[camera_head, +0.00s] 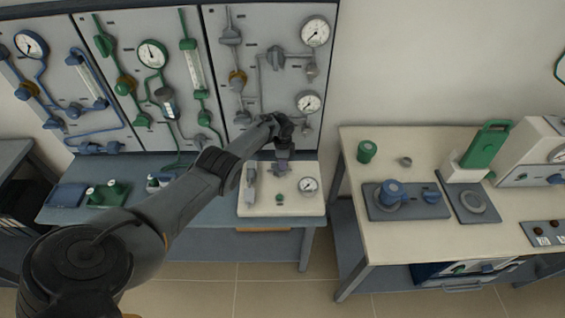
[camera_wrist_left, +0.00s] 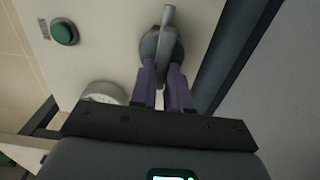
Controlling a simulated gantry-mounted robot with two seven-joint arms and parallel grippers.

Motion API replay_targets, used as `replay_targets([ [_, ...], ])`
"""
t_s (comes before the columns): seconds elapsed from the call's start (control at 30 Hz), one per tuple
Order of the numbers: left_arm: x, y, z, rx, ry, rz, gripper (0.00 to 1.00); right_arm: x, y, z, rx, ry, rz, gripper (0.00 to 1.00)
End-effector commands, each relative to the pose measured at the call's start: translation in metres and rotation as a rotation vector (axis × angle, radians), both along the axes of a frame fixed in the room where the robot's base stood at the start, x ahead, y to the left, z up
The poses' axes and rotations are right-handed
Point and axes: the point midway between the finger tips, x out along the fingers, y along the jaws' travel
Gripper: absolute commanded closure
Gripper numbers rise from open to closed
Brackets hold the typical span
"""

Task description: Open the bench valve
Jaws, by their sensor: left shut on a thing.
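The bench valve (camera_head: 281,171) is a small grey fitting on a cream panel (camera_head: 262,207) on the blue bench, partly hidden by my gripper in the head view. In the left wrist view, the valve (camera_wrist_left: 150,44) shows a round grey hub with a pale grey lever across it. My left gripper (camera_head: 282,160) reaches down to the valve from above. In the wrist view the two purple-grey fingers (camera_wrist_left: 162,80) are close to either side of the valve's near part, shut on it. The exact contact is partly hidden by the fingers. My right gripper is not in view.
A green button (camera_head: 279,198) and a round gauge (camera_head: 308,184) share the cream panel. A wall panel (camera_head: 228,60) with pipes and dials stands close behind. A cream table (camera_head: 440,260) to the right bears blue and green fittings. Open floor lies in front.

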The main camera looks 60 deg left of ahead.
Motion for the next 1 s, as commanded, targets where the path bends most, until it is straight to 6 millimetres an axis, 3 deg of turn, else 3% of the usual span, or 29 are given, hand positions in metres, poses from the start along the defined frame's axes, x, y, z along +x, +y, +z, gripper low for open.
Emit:
replay_targets([
  [0.07, 0.000, 0.000, 0.000, 0.000, 0.000, -0.003, 1.00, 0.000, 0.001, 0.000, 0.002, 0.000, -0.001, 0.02],
  [0.1, 0.000, 0.000, 0.000, 0.000, 0.000, -0.003, 0.80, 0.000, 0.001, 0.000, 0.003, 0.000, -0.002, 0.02],
  [0.23, 0.000, 0.000, 0.000, 0.000, 0.000, -0.002, 0.60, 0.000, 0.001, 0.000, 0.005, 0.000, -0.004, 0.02],
  [0.63, 0.000, 0.000, 0.007, 0.001, -0.001, 0.000, 0.58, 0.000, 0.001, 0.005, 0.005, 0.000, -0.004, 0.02],
  [1.0, 0.000, 0.001, 0.065, 0.002, -0.001, -0.001, 0.58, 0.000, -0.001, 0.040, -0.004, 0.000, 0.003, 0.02],
])
